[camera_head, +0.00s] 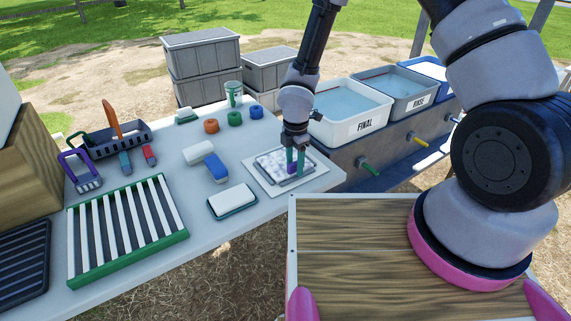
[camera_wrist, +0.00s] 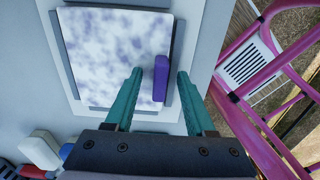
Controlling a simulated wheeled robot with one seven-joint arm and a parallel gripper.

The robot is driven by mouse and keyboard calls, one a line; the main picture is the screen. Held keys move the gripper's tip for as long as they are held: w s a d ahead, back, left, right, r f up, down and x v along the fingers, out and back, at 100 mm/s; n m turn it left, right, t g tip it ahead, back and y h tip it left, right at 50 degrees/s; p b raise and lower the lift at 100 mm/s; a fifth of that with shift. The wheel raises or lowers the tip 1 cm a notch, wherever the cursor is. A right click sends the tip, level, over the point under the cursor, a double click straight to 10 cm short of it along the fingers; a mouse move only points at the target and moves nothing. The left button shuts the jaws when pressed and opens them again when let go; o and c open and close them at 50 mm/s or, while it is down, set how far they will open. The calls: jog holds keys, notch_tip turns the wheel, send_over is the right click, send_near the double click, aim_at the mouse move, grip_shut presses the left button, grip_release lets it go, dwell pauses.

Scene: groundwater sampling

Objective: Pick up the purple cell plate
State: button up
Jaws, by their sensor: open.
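A purple upright piece (camera_wrist: 161,78), which I take to be the purple cell plate or its grip, stands at the right edge of a white-and-violet speckled panel (camera_wrist: 115,45) in the wrist view. In the head view the purple piece (camera_head: 292,169) shows small beside my fingers, on the speckled panel (camera_head: 270,160) in a shallow grey tray. My gripper (camera_wrist: 160,73) is open, its two green fingers to either side of the purple piece in the picture. The fingers (camera_head: 296,161) point down over the tray's right part. I cannot tell whether they touch the piece.
A white block on a dark green base (camera_head: 232,201), a blue-and-white block (camera_head: 216,168) and a green slatted rack (camera_head: 128,228) lie left on the table. Basins marked FINAL (camera_head: 352,110) and RINSE (camera_head: 405,88) stand right.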

grip_shut()
jog(key=shift+r, duration=0.15)
notch_tip(320, 180, up, 22)
dwell(0.9)
